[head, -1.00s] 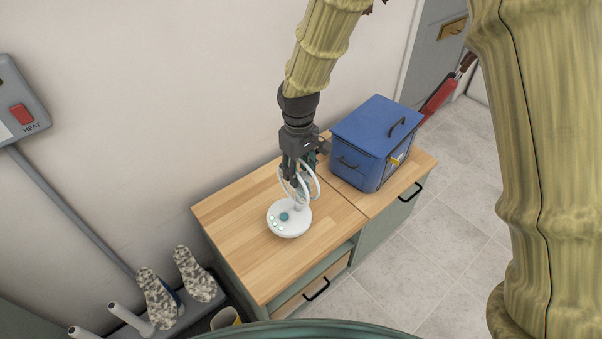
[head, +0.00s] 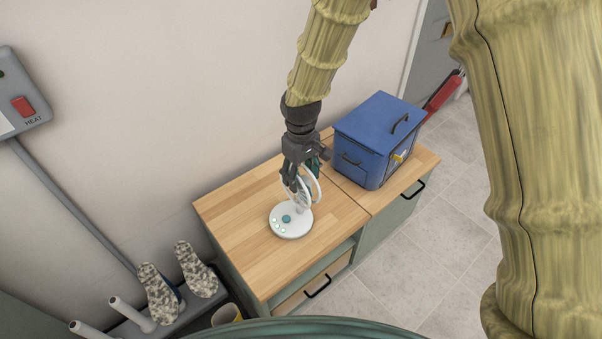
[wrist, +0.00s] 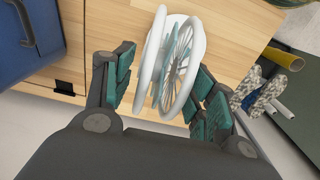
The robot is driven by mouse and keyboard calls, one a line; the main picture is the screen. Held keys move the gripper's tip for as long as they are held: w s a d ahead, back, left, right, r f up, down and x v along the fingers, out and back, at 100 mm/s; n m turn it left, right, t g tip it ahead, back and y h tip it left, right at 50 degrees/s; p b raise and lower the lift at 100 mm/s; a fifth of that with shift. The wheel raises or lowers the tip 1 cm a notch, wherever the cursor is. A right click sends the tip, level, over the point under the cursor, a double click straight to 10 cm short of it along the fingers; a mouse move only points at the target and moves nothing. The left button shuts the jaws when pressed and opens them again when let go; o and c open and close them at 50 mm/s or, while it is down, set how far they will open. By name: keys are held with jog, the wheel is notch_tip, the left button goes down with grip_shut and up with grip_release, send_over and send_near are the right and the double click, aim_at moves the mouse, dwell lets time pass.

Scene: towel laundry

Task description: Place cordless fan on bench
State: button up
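The cordless fan (head: 291,221) has a round white base with small green lights and a teal spot, and a white ring-shaped head. It appears to stand upright on the bench (head: 240,205), a light wood top over grey-green cabinets. My gripper (head: 299,180) is above the base, at the fan's head. In the wrist view, the fingers of my gripper (wrist: 165,90) are spread on either side of the fan head (wrist: 172,65). A strip of wood shows between the left finger and the ring. The right finger is close to the ring; contact is unclear.
A blue box (head: 372,137) with black handles stands on the bench to the right of the fan. Wall lies behind. A rack with speckled shoes (head: 198,269) is at lower left. Bare wood is free left of the fan.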

dwell(0.3)
notch_tip(320, 180, up, 12)
jog(key=p, duration=0.2)
dwell(0.4)
jog(key=shift+r, duration=0.1)
dwell(1.9)
